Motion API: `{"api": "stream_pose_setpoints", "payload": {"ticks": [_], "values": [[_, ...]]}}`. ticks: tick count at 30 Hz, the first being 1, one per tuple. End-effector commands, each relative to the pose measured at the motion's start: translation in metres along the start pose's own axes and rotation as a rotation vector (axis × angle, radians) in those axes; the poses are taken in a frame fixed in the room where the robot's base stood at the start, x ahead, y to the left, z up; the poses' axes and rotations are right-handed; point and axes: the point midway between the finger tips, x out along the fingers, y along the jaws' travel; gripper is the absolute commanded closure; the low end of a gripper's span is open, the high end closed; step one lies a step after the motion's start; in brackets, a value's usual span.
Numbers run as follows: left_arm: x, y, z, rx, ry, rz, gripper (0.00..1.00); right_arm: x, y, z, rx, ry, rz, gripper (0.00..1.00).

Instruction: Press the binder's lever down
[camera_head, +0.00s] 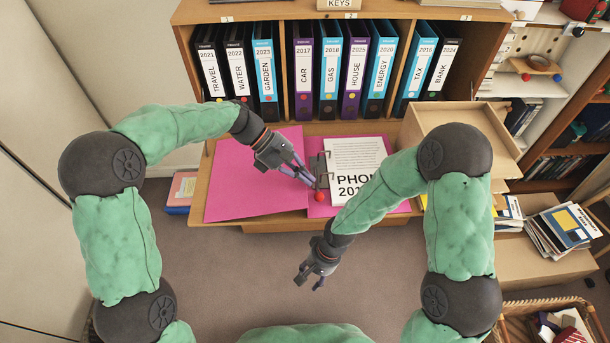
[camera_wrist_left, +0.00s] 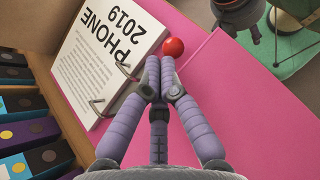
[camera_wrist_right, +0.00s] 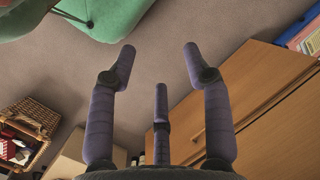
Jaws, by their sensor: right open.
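The pink binder (camera_head: 253,177) lies open on the desk surface, with a white sheet (camera_head: 357,160) marked PHONE 2019 on its right half. Its metal rings (camera_head: 325,165) stand at the sheet's left edge. The lever's red knob (camera_head: 319,197) is at the binder's front; it also shows in the left wrist view (camera_wrist_left: 173,47). My left gripper (camera_head: 308,181) has its fingertips together just beside the knob; I cannot tell whether they touch it. The fingers hide much of the lever arm. My right gripper (camera_head: 309,281) is open and empty in front of the desk, over the floor.
Labelled binders (camera_head: 302,75) stand in the shelf behind the desk. A wooden box (camera_head: 462,115) stands at the desk's right. A cardboard box with books (camera_head: 560,225) and a basket (camera_head: 555,305) are further right. The floor (camera_head: 225,275) before the desk is clear.

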Motion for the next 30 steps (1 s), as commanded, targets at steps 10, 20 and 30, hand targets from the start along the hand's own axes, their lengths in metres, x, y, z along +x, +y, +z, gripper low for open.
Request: {"api": "stream_pose_setpoints", "payload": {"ticks": [10,20,30], "values": [[0.0,0.0,0.0,0.0,0.0,0.0,1.0,0.058,0.054,-0.005,-0.043,0.083,-0.109,0.5],[0.0,0.0,0.0,0.0,0.0,0.0,1.0,0.076,0.083,-0.004,-0.073,0.15,-0.1,0.5],[-0.001,0.001,0.0,-0.001,-0.001,-0.001,1.0,0.051,0.077,0.001,-0.076,0.153,-0.099,0.5]]}}
